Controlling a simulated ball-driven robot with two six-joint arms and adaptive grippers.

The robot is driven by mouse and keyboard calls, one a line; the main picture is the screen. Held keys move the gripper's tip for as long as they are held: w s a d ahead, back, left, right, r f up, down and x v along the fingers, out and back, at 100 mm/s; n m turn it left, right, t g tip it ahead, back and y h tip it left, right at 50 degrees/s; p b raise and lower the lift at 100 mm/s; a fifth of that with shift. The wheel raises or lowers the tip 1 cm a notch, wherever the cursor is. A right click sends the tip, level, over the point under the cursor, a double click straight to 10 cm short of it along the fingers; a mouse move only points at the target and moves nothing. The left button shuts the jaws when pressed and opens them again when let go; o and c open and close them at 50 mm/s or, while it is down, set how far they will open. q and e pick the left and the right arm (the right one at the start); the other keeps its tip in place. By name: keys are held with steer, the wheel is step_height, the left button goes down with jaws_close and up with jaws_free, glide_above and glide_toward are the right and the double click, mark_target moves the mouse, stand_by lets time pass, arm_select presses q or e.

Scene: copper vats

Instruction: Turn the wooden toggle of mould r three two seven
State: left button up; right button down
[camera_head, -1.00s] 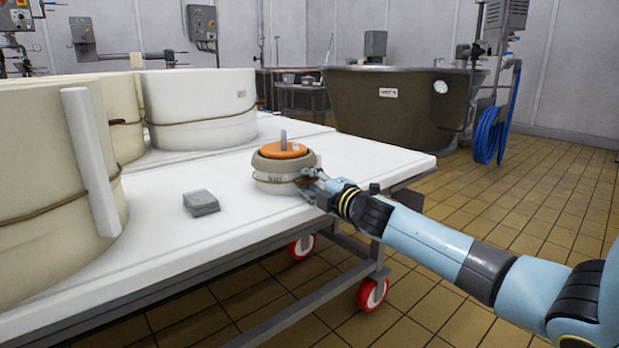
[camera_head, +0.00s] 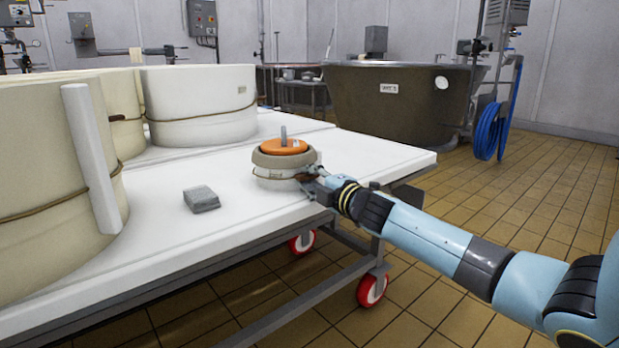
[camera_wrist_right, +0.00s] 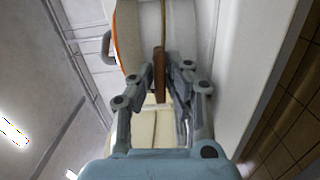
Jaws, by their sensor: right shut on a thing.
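A small round white mould (camera_head: 272,183) with a grey-beige band and an orange disc (camera_head: 284,147) on top stands near the table's right edge. Its label is too blurred to read. My right gripper (camera_head: 309,180) reaches its right side from the right. In the right wrist view, the brown wooden toggle (camera_wrist_right: 159,68) lies upright in the picture against the mould's side (camera_wrist_right: 178,35). The fingers of my right gripper (camera_wrist_right: 170,74) are shut on it. In the head view the toggle is mostly hidden by the fingers. My left gripper is not in view.
The white table (camera_head: 235,235) also carries a grey block (camera_head: 201,199) and large cord-bound moulds (camera_head: 200,105) at left and back. A dark vat (camera_head: 395,110) and a blue hose (camera_head: 490,135) stand behind. Tiled floor at right is clear.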

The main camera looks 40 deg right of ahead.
steer(key=shift+m, duration=0.3)
steer(key=m+p, duration=0.1)
steer(key=m, duration=0.2)
steer(key=shift+r+p, duration=0.15)
steer(key=shift+p, duration=0.2)
steer(key=m+p, duration=0.5)
steer(key=m, duration=0.3)
steer(key=shift+p, duration=0.3)
steer(key=m+p, duration=0.1)
steer(key=m, duration=0.2)
steer(key=shift+m, duration=0.3)
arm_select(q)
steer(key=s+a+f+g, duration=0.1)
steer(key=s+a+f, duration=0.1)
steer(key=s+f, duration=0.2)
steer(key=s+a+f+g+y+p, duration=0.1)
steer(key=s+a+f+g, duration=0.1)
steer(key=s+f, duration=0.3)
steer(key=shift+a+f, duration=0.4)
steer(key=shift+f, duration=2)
arm_select(e)
steer(key=shift+f+m, duration=0.2)
steer(key=shift+m, duration=0.9)
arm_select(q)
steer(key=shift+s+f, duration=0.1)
arm_select(e)
steer(key=c, duration=1.6)
jaws_free()
steer(key=shift+c, duration=0.2)
steer(key=shift+s, duration=0.1)
